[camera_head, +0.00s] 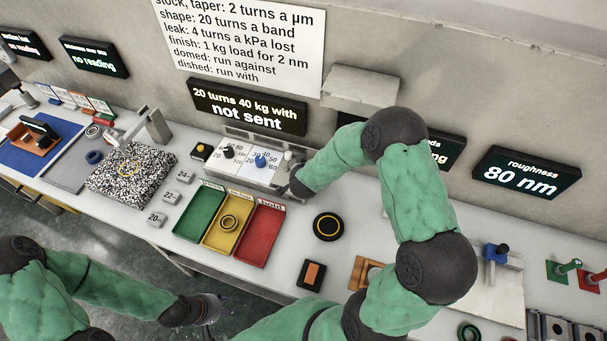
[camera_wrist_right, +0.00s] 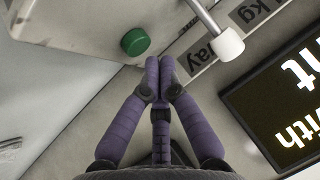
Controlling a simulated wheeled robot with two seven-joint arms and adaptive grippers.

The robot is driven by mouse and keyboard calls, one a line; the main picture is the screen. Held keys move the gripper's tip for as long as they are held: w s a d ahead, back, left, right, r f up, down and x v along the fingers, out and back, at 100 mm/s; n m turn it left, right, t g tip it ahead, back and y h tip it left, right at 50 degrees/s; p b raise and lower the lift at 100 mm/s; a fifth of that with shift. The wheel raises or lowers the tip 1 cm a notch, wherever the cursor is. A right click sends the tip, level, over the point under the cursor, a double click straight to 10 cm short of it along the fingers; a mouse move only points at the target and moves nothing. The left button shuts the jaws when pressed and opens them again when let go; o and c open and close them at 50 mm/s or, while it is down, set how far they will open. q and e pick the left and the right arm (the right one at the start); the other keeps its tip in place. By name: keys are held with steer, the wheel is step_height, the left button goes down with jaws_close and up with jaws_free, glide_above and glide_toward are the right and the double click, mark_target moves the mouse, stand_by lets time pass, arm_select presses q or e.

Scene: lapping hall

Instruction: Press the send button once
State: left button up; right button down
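A green round button (camera_wrist_right: 135,41) shows in the right wrist view on a pale box; I cannot read a label on it. My right gripper (camera_wrist_right: 160,66) is shut and empty, its purple fingertips just below and right of the button in that view; I see no contact. In the head view its hand is beside the right end of the control box (camera_head: 240,172), mostly hidden by my arm. The box carries a black knob, a blue knob (camera_head: 261,161) and a white-tipped lever (camera_wrist_right: 227,45). The display (camera_head: 248,107) reads "not sent". My left gripper (camera_head: 212,309) is low, near the table's front; its fingers are unclear.
Green, yellow and red trays (camera_head: 263,235) stand in front of the box. A yellow-topped button box (camera_head: 201,150) is left of it. A black round piece (camera_head: 328,226) lies to the right. A speckled plate (camera_head: 131,172) is at left.

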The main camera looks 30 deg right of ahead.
steer(key=shift+f, duration=0.1)
stand_by(0.3)
steer(key=shift+f, duration=0.3)
steer(key=shift+f+b, duration=0.55)
steer(key=shift+b, duration=0.05)
stand_by(0.7)
steer(key=shift+r, duration=0.1)
steer(key=shift+r+p, duration=0.9)
steer(key=shift+r+p, duration=2.3)
steer(key=shift+r, duration=0.2)
